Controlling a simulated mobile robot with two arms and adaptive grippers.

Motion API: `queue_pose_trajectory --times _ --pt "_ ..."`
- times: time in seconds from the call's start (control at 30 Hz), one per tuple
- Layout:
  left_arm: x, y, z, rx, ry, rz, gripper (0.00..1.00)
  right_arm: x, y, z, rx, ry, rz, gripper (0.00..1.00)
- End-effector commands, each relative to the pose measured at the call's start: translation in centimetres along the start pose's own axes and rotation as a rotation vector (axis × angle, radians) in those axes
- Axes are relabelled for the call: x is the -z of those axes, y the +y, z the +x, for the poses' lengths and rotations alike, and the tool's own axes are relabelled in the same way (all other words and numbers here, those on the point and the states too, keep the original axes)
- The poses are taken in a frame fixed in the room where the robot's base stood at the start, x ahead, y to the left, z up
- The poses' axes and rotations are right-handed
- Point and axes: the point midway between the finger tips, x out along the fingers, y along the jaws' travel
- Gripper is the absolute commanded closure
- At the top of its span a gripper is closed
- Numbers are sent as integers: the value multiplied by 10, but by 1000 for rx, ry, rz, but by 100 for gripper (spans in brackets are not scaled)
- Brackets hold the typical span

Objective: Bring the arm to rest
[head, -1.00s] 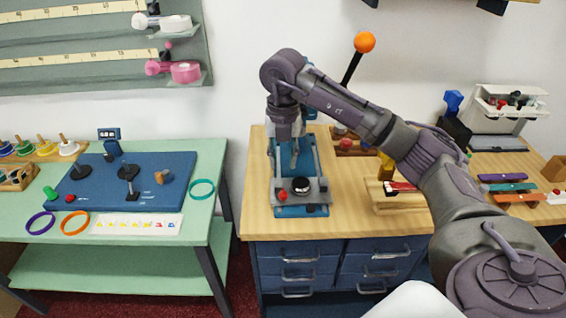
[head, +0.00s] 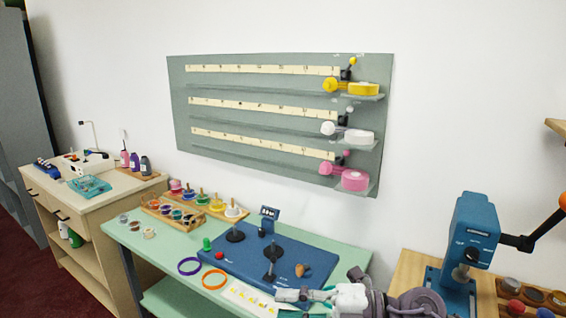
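My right gripper (head: 292,296) shows at the bottom of the head view, with its arm coming in from the lower right. It is seen from the side, over or in front of the right front part of the green table (head: 343,256). Its fingers are small and partly cut off, so I cannot tell how far apart they are. No object shows clearly between them. My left gripper is not in view.
A blue board (head: 235,262) with black stands lies left of my gripper, with purple (head: 189,266) and orange (head: 214,279) rings beside it. A blue press (head: 470,250) with an orange-knobbed lever stands at right. A grey wall panel (head: 260,120) hangs behind.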

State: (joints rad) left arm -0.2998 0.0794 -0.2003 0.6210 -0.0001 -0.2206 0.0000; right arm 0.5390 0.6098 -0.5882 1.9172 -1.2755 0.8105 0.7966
Motion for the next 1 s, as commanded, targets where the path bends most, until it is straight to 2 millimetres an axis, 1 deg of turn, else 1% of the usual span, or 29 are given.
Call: queue_pose_trajectory --times 0.03,0.07,0.1,0.13,0.17,0.2,0.27,0.3,0.37,0.4,0.43,0.47,0.5,0.53,0.57,0.6,0.67,0.7,0.77,0.8,0.9,0.97,1.0 --pt "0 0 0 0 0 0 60 6 18 3 -165 -35 52 67" --pt "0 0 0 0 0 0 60 5 29 2 -263 -71 85 67" --pt "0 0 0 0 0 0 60 1 43 -5 -386 -128 136 67" --pt "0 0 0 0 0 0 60 -3 50 -12 -472 -178 180 67" --pt "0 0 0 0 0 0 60 -9 55 -21 -553 -234 226 67" --pt "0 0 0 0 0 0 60 -19 57 -35 -650 -318 296 67" --pt "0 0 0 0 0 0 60 -35 51 -60 -771 -458 412 67" --pt "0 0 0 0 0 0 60 -45 40 -77 -834 -561 499 67" --pt "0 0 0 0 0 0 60 -57 14 -103 -900 -723 637 67" --pt "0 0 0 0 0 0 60 -62 -10 -120 -924 -836 737 67" --pt "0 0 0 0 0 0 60 -64 -30 -132 -932 -921 812 67" --pt "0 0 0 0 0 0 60 -63 -51 -143 -929 -1001 887 67" --pt "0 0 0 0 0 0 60 -60 -79 -155 -914 -1103 984 67" --pt "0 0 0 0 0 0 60 -54 -100 -163 -892 -1176 1056 67" --pt "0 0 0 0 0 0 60 -48 -120 -170 -866 -1243 1125 67" --pt "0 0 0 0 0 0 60 -36 -147 -177 -823 -1324 1214 67" --pt "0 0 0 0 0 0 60 -17 -180 -185 -748 -1425 1332 67" --pt "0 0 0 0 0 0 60 -3 -199 -189 -699 -1478 1399 67" --pt "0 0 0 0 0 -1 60 16 -221 -192 -626 -1540 1484 67" --pt "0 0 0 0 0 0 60 29 -234 -194 -578 -1577 1537 67" --pt "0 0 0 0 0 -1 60 59 -259 -196 -464 -1642 1646 67" --pt "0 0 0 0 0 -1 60 77 -271 -198 -397 -1673 1703 67" --pt "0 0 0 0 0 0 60 88 -278 -198 -352 -1690 1740 67"
